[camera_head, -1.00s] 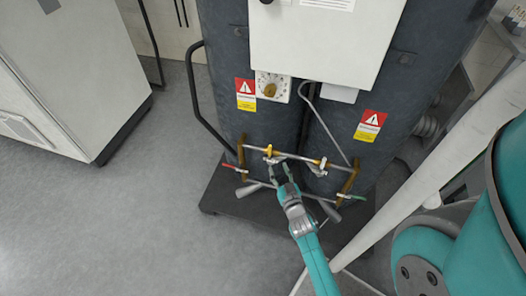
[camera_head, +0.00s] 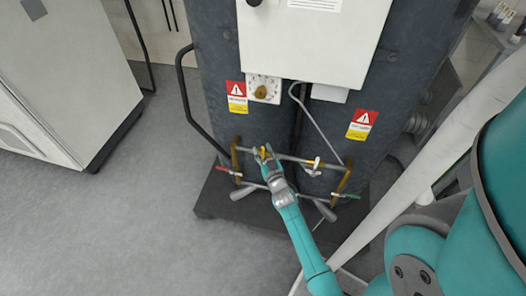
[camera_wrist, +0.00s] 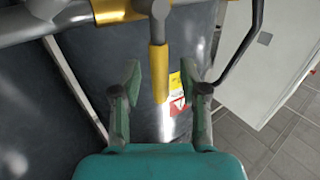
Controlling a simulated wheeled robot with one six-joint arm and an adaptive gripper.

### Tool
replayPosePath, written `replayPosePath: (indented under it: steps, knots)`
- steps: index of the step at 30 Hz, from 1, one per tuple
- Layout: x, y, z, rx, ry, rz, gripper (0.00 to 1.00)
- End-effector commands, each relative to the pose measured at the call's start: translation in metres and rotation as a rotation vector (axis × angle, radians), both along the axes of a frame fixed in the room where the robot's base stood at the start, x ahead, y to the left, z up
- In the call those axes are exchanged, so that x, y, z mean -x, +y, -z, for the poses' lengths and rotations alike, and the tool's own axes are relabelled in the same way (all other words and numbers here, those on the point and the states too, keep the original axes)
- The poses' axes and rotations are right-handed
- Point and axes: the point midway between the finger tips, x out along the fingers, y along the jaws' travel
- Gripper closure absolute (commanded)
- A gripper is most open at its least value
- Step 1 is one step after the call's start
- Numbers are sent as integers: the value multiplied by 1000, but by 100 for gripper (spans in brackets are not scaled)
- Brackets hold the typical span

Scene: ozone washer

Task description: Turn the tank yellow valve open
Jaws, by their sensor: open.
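The yellow valve (camera_head: 263,153) sits on the left part of the horizontal pipe at the front of the dark tanks. In the wrist view its yellow lever (camera_wrist: 159,72) stands between the spread fingers of my gripper (camera_wrist: 167,82). A gap shows on each side of the lever. In the head view my gripper (camera_head: 265,152) is at this valve and partly hides it. The gripper is open and holds nothing.
A second small valve (camera_head: 316,164) sits farther right on the pipe. A red lever (camera_head: 229,171) and a green lever (camera_head: 345,196) flank the pipework.

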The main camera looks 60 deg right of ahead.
Motion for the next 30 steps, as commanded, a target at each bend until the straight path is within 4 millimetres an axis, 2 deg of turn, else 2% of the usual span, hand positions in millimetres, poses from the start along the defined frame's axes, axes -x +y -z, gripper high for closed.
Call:
replayPosePath:
  steps: [4, 5, 9, 10, 22, 30]
  knots:
    - [0, 0, 0, 0, 0, 0, 56]
    - [0, 0, 0, 0, 0, 0, 61]
    - [0, 0, 0, 0, 0, 0, 96]
    - [0, 0, 0, 0, 0, 0, 100]
    - [-1, 1, 0, 4, 14, -2, 100]
    - [-10, 4, 1, 33, 99, -8, 100]
